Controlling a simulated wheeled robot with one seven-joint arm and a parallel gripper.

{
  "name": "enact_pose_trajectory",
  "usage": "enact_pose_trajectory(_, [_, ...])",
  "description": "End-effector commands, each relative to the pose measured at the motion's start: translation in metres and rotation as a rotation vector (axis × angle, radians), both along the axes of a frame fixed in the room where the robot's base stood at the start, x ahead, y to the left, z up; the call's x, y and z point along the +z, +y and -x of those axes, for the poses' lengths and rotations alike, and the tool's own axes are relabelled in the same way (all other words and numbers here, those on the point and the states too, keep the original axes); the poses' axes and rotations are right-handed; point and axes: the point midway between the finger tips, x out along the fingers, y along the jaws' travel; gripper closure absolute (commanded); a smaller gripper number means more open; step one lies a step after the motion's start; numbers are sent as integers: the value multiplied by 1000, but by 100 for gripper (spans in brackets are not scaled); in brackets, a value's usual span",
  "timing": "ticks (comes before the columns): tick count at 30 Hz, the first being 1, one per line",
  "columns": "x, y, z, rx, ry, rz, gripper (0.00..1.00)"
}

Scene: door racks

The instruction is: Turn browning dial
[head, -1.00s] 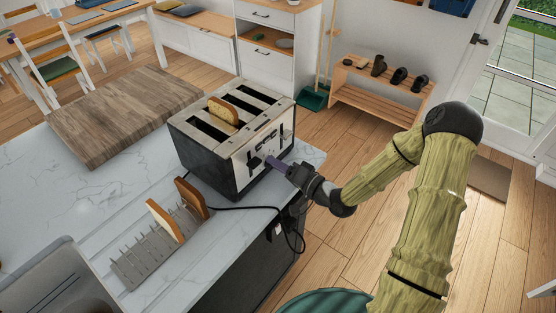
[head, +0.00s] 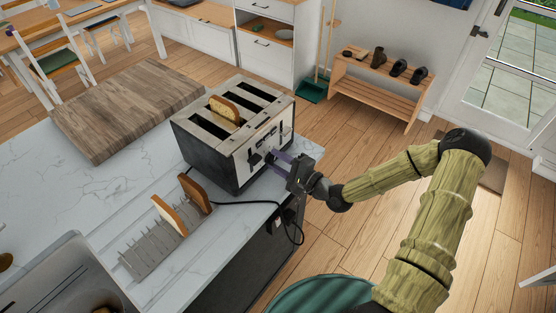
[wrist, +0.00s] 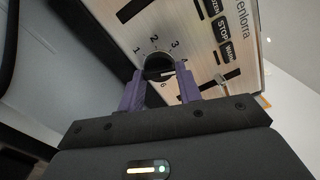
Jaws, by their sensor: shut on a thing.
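A four-slot toaster (head: 212,158) with black sides and a pale front panel stands on the counter. A slice of bread sticks up from one slot. The round black browning dial (wrist: 158,62), ringed by numbers, is on its front panel in the wrist view. My gripper (head: 272,158) reaches the panel from the right. In the wrist view, the purple fingers of my gripper (wrist: 160,88) are closed on the dial, one on each side. The fingers hide part of the dial and some of its numbers.
A metal rack (head: 150,252) with two bread slices stands left of the toaster. A wooden board (head: 130,105) lies behind it.

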Motion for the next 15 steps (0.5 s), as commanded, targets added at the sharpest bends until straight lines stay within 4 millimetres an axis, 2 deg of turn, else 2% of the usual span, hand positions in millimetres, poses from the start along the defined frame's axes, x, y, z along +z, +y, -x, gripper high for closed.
enact_pose_trajectory(15, [-2, -1, 0, -1, 51, -34, 88])
